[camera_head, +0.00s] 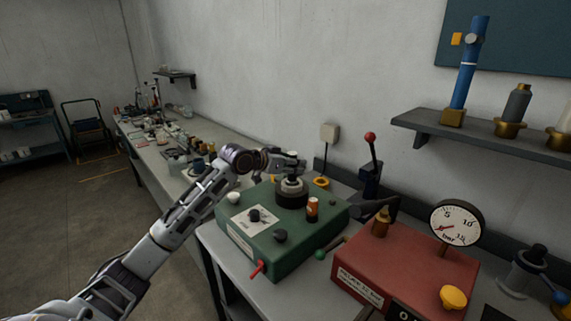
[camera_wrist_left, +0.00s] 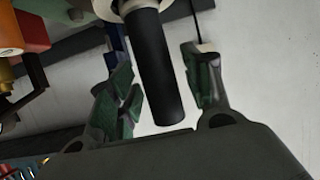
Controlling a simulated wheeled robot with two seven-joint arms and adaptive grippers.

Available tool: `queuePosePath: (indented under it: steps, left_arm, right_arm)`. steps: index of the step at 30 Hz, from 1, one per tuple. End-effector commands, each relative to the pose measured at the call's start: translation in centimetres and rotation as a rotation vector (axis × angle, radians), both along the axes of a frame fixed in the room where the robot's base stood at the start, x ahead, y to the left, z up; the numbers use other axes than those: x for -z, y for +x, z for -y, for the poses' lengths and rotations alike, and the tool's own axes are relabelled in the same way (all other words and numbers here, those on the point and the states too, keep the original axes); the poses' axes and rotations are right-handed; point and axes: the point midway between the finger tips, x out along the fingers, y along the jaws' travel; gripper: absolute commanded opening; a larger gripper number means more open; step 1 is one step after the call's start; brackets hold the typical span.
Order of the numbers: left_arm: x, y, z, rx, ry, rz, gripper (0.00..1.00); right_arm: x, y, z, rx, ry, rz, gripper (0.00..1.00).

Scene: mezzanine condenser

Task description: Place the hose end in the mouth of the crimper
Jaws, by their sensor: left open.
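My left gripper (camera_head: 291,165) is open above the green box (camera_head: 290,240), at a round black-and-grey fitting (camera_head: 291,197) on its top. In the left wrist view my gripper's fingers (camera_wrist_left: 162,92) are spread on both sides of a black cylinder (camera_wrist_left: 155,70), with gaps showing. The cylinder rises from a pale collar at the picture's top edge. I cannot tell whether this cylinder is the hose end. A black lever device with a red ball handle (camera_head: 370,137) stands behind the green box; it may be the crimper, but its mouth cannot be made out. My right gripper is not in view.
A red box (camera_head: 400,272) with a pressure gauge (camera_head: 456,224) and yellow knob stands right of the green box. An orange-and-black cylinder (camera_head: 312,208) stands on the green box. A wall shelf (camera_head: 475,135) holds several fittings. The bench behind is cluttered at far left.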

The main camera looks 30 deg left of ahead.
Motion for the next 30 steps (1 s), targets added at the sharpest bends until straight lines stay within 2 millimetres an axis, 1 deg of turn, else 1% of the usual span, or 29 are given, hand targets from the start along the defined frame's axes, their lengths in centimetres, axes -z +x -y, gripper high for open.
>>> queuePosePath:
  steps: [2,8,17,25,30]
  left_arm:
    - [-0.2,0.0,0.0,0.000,0.000,0.001,0.49]
    - [-0.6,-1.0,-0.4,-0.001,0.000,0.000,0.49]
    - [-1.7,-3.7,-1.4,-0.001,0.002,0.000,0.49]
    - [-2.7,-6.1,-2.2,-0.001,0.001,-0.001,0.49]
    - [-3.4,-7.5,-2.6,-0.001,0.001,0.000,0.49]
  right_arm:
    - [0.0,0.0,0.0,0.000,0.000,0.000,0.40]
    - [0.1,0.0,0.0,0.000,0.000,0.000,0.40]
    - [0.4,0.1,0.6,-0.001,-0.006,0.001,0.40]
    - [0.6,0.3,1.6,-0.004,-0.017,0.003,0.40]
    - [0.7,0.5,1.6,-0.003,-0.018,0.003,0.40]
